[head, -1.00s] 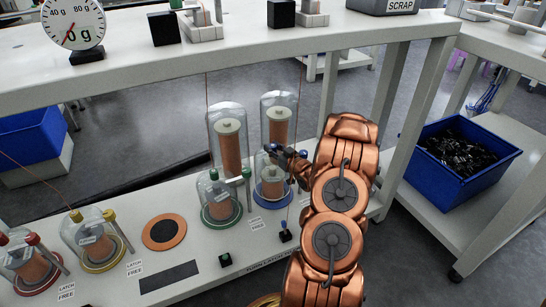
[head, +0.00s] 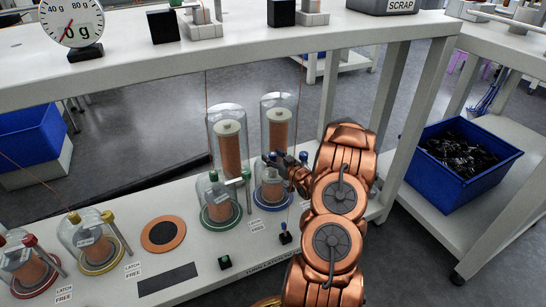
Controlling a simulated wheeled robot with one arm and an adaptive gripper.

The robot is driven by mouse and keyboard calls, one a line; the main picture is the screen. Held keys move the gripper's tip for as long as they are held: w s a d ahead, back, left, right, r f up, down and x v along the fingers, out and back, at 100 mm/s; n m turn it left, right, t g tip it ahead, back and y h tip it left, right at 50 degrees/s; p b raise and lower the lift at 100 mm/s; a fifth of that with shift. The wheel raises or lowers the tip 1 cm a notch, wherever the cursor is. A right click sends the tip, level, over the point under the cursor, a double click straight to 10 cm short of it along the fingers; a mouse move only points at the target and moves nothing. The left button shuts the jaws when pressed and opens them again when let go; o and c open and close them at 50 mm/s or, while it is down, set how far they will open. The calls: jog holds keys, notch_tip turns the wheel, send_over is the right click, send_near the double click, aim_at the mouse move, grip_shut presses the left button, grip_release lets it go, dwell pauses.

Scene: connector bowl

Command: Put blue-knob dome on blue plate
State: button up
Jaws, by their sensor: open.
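The blue-knob dome (head: 266,190) is clear glass and stands upright over a copper spool on the blue plate (head: 263,204). Its blue knob is largely hidden by my gripper. My gripper (head: 276,159) is open at the top of this dome, reaching in from the right; I cannot tell whether it touches the knob. A blue-topped post (head: 304,158) stands right of the dome, partly behind my arm.
A green-knob dome (head: 219,205) stands close on the left. Two tall glass domes (head: 276,104) over spools stand behind. Yellow (head: 86,240) and red (head: 20,262) domes are farther left. A shelf edge (head: 200,72) runs above.

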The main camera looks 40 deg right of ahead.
jog(key=shift+r, duration=0.15)
jog(key=shift+s+r, duration=0.1)
jog(key=shift+s, duration=0.25)
jog(key=s+a+p, duration=0.2)
jog(key=s+p, duration=0.1)
jog(key=s, duration=0.8)
jog(key=w+a+r+n+g, duration=0.2)
jog(key=w+a+g, duration=0.1)
jog(key=w+g, duration=0.3)
jog(key=s+a+r+g+h, duration=0.1)
jog(key=s+a+r+g, duration=0.45)
jog(key=a, duration=0.45)
jog(key=s+a+r+g+y, duration=0.1)
jog(key=s+a+r+g, duration=0.2)
jog(key=s+a, duration=0.6)
jog(key=s+a+r+g+y, duration=0.1)
jog(key=s+a+r+g, duration=0.2)
jog(key=s+a, duration=0.6)
jog(key=s+a+r+g+y, duration=0.1)
jog(key=s+a+r+g, duration=0.2)
jog(key=s+a, duration=0.6)
notch_tip(320, 180, up, 3)
jog(key=shift+s+a+f+y, duration=0.2)
jog(key=shift+s+a+y, duration=0.15)
jog(key=shift+a, duration=0.8)
